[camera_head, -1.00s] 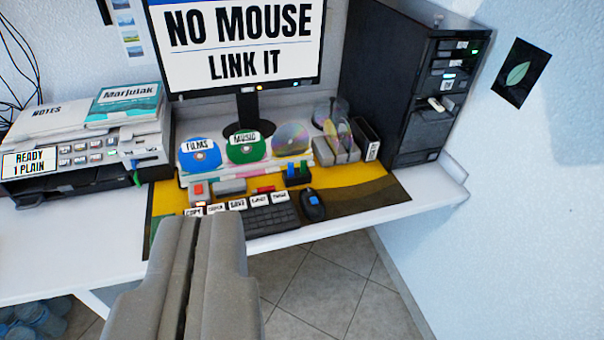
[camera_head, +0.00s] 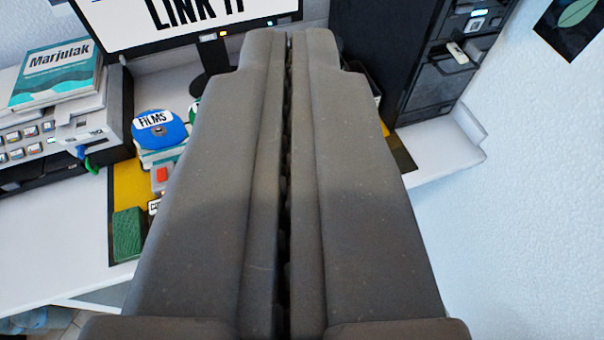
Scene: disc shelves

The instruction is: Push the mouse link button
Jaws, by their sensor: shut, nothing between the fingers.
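My gripper (camera_head: 289,45) fills the middle of the view, its two grey fingers shut together with only a thin dark seam between them. Its tips overlap the desk area in front of the monitor. The dark mouse, the keyboard and most of the desk mat are hidden behind the fingers. The monitor (camera_head: 190,28) is cut by the top edge and shows part of the words "LINK IT". A red button (camera_head: 161,175) on a small grey block shows left of the gripper. I cannot tell which part is the mouse link button.
The blue "FILMS" disc (camera_head: 158,130) stands left of the gripper. A green block (camera_head: 128,234) lies on the yellow mat (camera_head: 128,183). A printer (camera_head: 40,150) with a teal book (camera_head: 58,75) is at left. The black computer tower (camera_head: 425,55) stands at right, near the wall.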

